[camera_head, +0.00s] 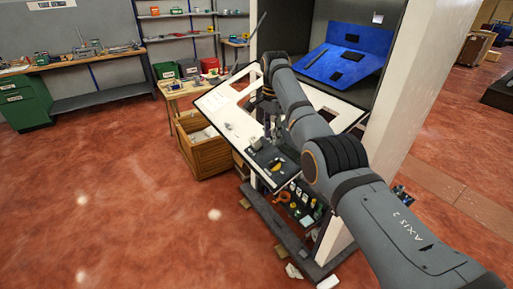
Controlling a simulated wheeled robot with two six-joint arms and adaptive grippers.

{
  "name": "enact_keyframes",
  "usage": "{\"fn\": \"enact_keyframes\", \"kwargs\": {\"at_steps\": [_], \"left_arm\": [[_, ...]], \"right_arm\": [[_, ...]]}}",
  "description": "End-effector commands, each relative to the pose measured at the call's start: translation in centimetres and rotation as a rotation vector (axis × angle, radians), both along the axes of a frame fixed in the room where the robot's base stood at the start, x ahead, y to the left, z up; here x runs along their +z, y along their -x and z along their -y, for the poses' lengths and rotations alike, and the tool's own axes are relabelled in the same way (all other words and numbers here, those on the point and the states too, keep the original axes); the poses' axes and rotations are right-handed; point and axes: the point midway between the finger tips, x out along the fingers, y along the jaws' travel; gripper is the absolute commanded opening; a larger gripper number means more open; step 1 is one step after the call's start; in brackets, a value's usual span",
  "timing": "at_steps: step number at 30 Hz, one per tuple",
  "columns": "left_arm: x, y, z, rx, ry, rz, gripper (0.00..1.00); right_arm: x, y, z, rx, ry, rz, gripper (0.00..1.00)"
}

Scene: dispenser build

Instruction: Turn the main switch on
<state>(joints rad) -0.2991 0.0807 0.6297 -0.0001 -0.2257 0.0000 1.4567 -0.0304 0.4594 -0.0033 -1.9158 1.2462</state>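A white tilted panel (212,102) stands in front of an open grey cabinet. A black control plate (265,160) with small yellow and light parts sits at its lower front corner. I cannot tell which small part is the main switch. My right arm crosses the panel from the lower right. My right gripper (270,132) points down over the panel, close behind the black plate. It is small and dark, partly hidden by my arm, so its opening and any contact are unclear. My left gripper is out of view.
A blue sloped board (345,62) with dark parts is inside the cabinet. A wooden crate (207,157) stands left of the panel. A lower shelf (283,232) holds several small parts. A white post (415,75) rises right. Red floor at left is clear.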

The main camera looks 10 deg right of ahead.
Motion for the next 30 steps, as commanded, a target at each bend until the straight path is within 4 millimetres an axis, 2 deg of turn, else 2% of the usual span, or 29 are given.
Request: {"fn": "enact_keyframes", "kwargs": {"at_steps": [3,7,16,21,24,30], "left_arm": [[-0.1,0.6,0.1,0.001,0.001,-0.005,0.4],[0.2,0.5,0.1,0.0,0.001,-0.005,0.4],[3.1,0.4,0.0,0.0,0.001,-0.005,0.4],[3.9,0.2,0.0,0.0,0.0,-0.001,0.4],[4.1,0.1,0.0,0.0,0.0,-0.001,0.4],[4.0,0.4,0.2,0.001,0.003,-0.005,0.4]], "right_arm": [[0.4,0.1,0.0,-0.009,0.001,-0.004,0.34],[-0.2,0.0,0.0,-0.008,0.001,-0.003,0.34],[-5.9,0.2,0.0,-0.005,0.0,-0.006,0.34],[-8.8,0.2,0.1,-0.005,0.0,-0.003,0.34],[-9.7,0.2,0.1,-0.005,0.001,-0.002,0.34],[-10.2,0.2,0.1,-0.005,0.0,-0.001,0.34]]}}
